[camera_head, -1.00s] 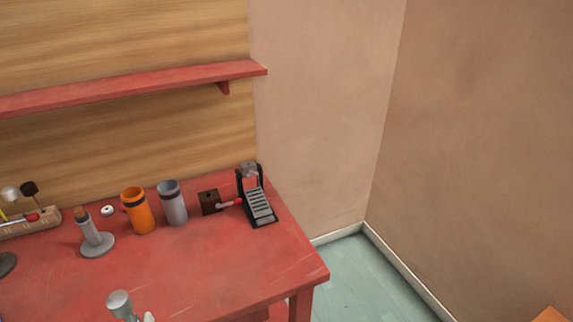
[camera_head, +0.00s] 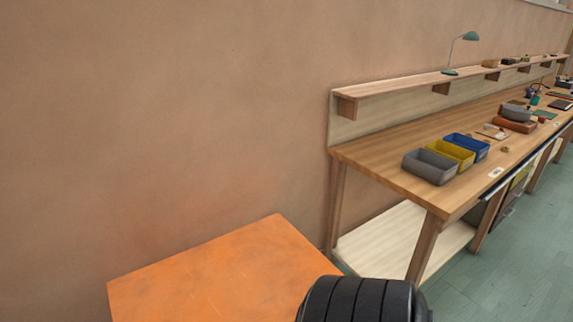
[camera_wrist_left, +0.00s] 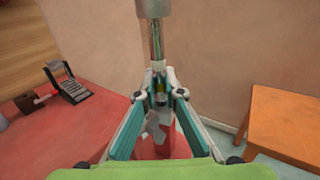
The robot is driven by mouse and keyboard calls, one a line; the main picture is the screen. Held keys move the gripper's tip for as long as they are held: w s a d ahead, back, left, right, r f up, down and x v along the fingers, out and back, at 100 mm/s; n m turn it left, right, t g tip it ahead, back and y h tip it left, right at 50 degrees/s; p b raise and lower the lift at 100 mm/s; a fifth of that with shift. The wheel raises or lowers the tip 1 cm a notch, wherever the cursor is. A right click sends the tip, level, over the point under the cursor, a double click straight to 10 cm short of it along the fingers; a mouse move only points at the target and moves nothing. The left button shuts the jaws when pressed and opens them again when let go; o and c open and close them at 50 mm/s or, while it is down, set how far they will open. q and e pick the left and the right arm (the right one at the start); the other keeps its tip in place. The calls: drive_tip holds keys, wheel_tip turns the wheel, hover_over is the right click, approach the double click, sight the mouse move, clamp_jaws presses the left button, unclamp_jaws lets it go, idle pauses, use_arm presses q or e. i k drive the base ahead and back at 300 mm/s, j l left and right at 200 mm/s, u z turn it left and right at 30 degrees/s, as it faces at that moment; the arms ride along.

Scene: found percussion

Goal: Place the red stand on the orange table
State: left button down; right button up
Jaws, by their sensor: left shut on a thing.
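In the left wrist view my left gripper (camera_wrist_left: 159,92) is shut on an upright post with a grey cylindrical top (camera_wrist_left: 153,9). I take this for the red stand; a red part (camera_wrist_left: 185,145) shows below the fingers, partly hidden by them, and I cannot tell its full shape. The orange table (camera_head: 205,275) is at the lower left of the head view, its visible top bare. It also shows at the right of the left wrist view (camera_wrist_left: 285,125), apart from the gripper. My right gripper is not in view.
A red table (camera_wrist_left: 60,135) with a black pedal-like device (camera_wrist_left: 68,85) is left in the left wrist view. In the head view a long wooden bench (camera_head: 390,170) with grey, yellow and blue bins stands right of the orange table. Green floor (camera_head: 510,240) is clear at right.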

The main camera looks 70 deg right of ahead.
sight(233, 281)
drive_tip(key=l+z, duration=1.35)
drive_tip(key=z, duration=0.15)
drive_tip(key=i+l, duration=0.1)
drive_tip(key=l, duration=0.2)
drive_tip(key=i+l, duration=0.1)
drive_tip(key=l, duration=0.15)
drive_tip(key=i+l, duration=0.1)
drive_tip(key=l, duration=0.2)
drive_tip(key=z, duration=0.05)
